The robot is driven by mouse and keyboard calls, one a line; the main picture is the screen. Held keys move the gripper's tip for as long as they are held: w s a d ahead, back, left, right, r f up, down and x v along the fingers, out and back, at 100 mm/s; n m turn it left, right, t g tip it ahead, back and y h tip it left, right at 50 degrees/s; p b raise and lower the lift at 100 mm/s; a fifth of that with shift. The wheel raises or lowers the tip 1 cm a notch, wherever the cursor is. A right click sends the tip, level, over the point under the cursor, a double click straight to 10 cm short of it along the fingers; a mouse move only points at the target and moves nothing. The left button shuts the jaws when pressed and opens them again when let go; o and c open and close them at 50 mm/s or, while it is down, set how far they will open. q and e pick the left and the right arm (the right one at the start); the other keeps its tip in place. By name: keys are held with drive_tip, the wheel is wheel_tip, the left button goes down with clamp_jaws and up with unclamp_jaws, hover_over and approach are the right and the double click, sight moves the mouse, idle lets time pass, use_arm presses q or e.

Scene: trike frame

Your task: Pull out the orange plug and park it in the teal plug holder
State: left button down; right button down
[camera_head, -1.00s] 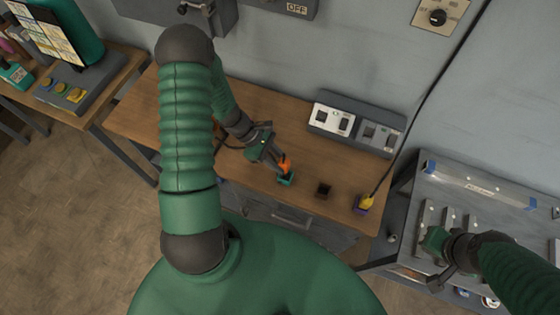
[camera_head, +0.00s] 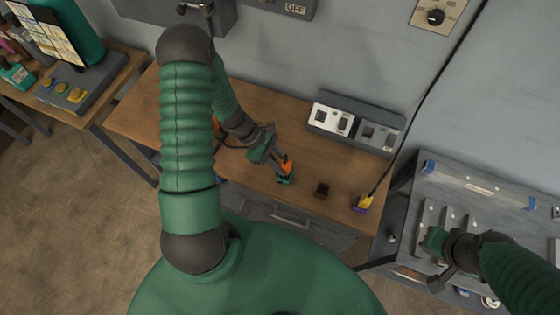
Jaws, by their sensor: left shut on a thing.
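The orange plug (camera_head: 287,166) is in the grip of my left gripper (camera_head: 281,166), which is shut on it. The plug is right at the teal plug holder (camera_head: 285,180) on the wooden bench, at its top. I cannot tell how deep it sits in the holder. Part of an orange thing (camera_head: 215,122), perhaps the plug's cable, shows beside my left arm. My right gripper (camera_head: 435,246) is over the grey bench at the right, away from the plug; its jaws are too small to read.
A dark brown holder (camera_head: 322,190) and a purple holder with a yellow plug (camera_head: 363,202) stand to the right along the wooden bench (camera_head: 250,95). A dark cable runs up from the yellow plug. A grey socket box (camera_head: 357,127) sits at the back against the wall.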

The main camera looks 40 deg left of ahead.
use_arm(q)
drive_tip(key=shift+a+f+b, duration=0.3)
drive_tip(key=shift+f+b, duration=0.1)
drive_tip(key=shift+f, duration=0.25)
drive_tip(key=shift+d+f+b, duration=0.2)
drive_tip(key=shift+f+b, duration=0.2)
drive_tip(key=shift+a+f+b, duration=0.15)
drive_tip(key=shift+f+b, duration=0.25)
drive_tip(key=shift+f, duration=0.15)
drive_tip(key=shift+f+b, duration=0.4)
drive_tip(key=shift+f, duration=0.1)
drive_tip(key=c, duration=1)
unclamp_jaws()
drive_tip(key=shift+r, duration=0.1)
drive_tip(key=shift+o, duration=0.2)
